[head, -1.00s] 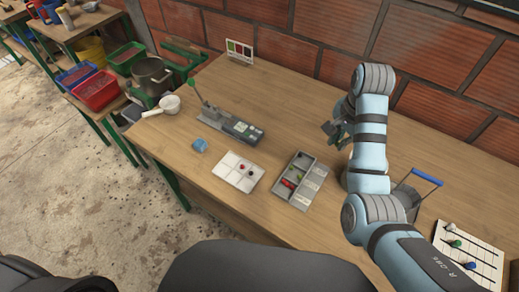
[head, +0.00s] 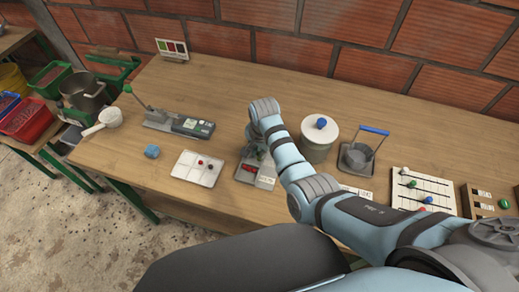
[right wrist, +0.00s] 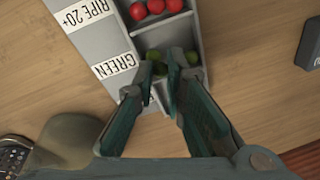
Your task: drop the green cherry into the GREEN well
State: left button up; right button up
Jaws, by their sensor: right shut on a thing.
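My right gripper (right wrist: 165,72) is over the GREEN well (right wrist: 168,38) of the grey sorting box, beside its GREEN label (right wrist: 115,66). It is shut on a small green cherry (right wrist: 160,68), partly hidden by the fingers. Other green cherries show by the fingertips, one on the left (right wrist: 153,55) and one on the right (right wrist: 192,58). In the head view the right gripper (head: 254,150) hangs over the grey box (head: 265,183), and my arm hides part of it. My left gripper is not in view.
The neighbouring RIPE 20+ well holds several red cherries (right wrist: 155,6). A white tray (head: 188,178) with a few cherries stands left of the box. A lidded pot (head: 318,145) and a blue-handled container (head: 357,155) stand right of my arm.

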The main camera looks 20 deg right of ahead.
aim_at(262, 162)
jog(key=shift+d+f, duration=0.15)
jog(key=o, duration=0.7)
jog(key=r, duration=0.4)
jog(key=s+r, duration=0.1)
jog(key=r, duration=0.3)
jog(key=s+r, duration=0.1)
jog(key=r, duration=0.3)
